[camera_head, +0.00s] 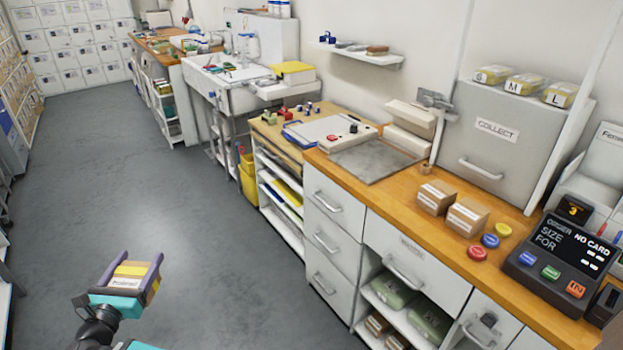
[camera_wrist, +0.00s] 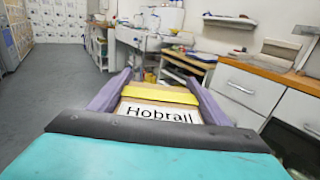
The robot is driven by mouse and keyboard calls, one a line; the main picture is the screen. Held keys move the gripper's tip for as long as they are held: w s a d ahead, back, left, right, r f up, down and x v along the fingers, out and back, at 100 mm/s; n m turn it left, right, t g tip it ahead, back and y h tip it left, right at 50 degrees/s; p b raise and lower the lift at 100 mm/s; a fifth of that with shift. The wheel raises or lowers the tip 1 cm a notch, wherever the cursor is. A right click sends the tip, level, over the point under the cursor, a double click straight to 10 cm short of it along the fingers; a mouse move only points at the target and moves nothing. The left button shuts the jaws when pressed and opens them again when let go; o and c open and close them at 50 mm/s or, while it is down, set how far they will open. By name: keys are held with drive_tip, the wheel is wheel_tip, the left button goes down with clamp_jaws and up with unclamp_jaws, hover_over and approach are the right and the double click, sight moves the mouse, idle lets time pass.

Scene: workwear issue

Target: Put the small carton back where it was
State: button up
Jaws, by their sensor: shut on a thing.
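My gripper (camera_head: 139,276) is at the lower left of the head view, over the grey floor and away from the counter. Its two purple fingers are shut on a small carton (camera_head: 129,275), brown with a yellow band and a white label. Two other small brown cartons with white labels, a left one (camera_head: 436,197) and a right one (camera_head: 467,216), stand side by side on the wooden counter. More brown cartons (camera_head: 377,324) sit in the open shelf below.
The wooden counter (camera_head: 400,187) runs along the right. A size terminal (camera_head: 567,262), coloured discs (camera_head: 489,241) and a grey COLLECT box (camera_head: 497,140) stand on it. Three S, M and L packs (camera_head: 525,84) lie on that box. The floor (camera_head: 130,160) is clear.

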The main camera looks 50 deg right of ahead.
drive_tip(key=shift+w+d, duration=0.1)
drive_tip(key=shift+d, duration=0.15)
drive_tip(key=w+d+r+m+g+h+b, duration=0.1)
drive_tip(key=w+d+m+g, duration=0.1)
drive_tip(key=d, duration=0.9)
drive_tip(key=w+d+r+m+g+h, duration=0.1)
drive_tip(key=d+g, duration=0.1)
drive_tip(key=d, duration=0.9)
drive_tip(key=s+d+r+m+g+h+b, duration=0.1)
drive_tip(key=s+d+r+g, duration=0.1)
drive_tip(key=d, duration=1)
drive_tip(key=s+d+r+m+g+h, duration=0.1)
drive_tip(key=s+d+m+g, duration=0.15)
drive_tip(key=d, duration=0.85)
drive_tip(key=s+d+r+m+g+b, duration=0.1)
drive_tip(key=s+d+r+g, duration=0.1)
drive_tip(key=s+d, duration=0.7)
drive_tip(key=s+d+r+m+g, duration=0.15)
drive_tip(key=s+d, duration=0.35)
drive_tip(key=d, duration=0.8)
drive_tip(key=s+d+r+g, duration=0.2)
drive_tip(key=s+d, duration=0.5)
drive_tip(key=s, duration=0.2)
drive_tip(key=s+d+r+m+g+b, duration=0.1)
drive_tip(key=s+d+r, duration=0.2)
drive_tip(key=s+d, duration=0.4)
drive_tip(key=s, duration=0.3)
drive_tip(key=shift+d+r+m+g+y, duration=0.3)
drive_tip(key=shift+g, duration=0.1)
drive_tip(key=shift+f, duration=0.15)
